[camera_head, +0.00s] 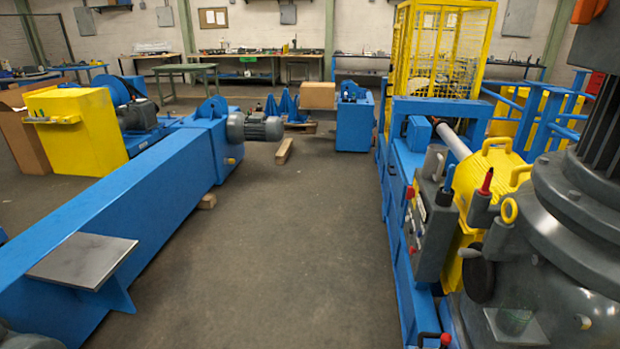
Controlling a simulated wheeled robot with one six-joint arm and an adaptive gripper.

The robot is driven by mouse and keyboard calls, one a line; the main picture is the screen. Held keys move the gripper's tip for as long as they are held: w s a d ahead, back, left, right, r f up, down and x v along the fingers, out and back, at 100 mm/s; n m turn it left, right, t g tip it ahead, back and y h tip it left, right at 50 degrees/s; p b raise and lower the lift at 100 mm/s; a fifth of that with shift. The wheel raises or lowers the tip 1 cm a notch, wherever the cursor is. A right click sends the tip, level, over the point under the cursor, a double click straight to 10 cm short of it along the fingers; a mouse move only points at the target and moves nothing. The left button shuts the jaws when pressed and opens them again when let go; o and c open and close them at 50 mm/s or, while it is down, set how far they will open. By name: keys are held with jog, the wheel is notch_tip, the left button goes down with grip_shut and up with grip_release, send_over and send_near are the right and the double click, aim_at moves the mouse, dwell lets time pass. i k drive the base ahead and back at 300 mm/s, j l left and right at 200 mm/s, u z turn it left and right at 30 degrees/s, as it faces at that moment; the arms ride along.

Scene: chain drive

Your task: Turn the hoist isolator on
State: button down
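I cannot pick out a switch that is clearly the hoist isolator in this view. A grey control box (435,235) with small red and white controls stands on the blue machine frame at the right. A lever with a red grip (486,182) and one with a blue grip (448,178) rise beside it. A small red-topped part (445,339) shows at the bottom edge. Grey wall boxes (520,18) hang on the back wall, too far to read. My gripper is not in view.
A long blue machine beam (130,225) with a grey plate (84,259) lies along the left. A large grey housing (570,200) fills the right. A yellow cage (435,50) stands behind. Bare floor (280,250) runs between, with a wooden block (284,151) farther back.

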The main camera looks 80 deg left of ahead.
aim_at(411, 191)
jog(key=u, duration=1.65)
jog(key=i+j, duration=0.25)
jog(key=i, duration=0.2)
jog(key=i+j, duration=0.2)
jog(key=i, duration=0.25)
jog(key=i+j, duration=0.25)
jog(key=i, duration=0.2)
jog(key=i+j, duration=0.2)
jog(key=i, duration=0.25)
jog(key=i+j, duration=0.25)
jog(key=i, duration=0.2)
jog(key=i+j, duration=0.2)
jog(key=i, duration=0.25)
jog(key=j+u, duration=0.05)
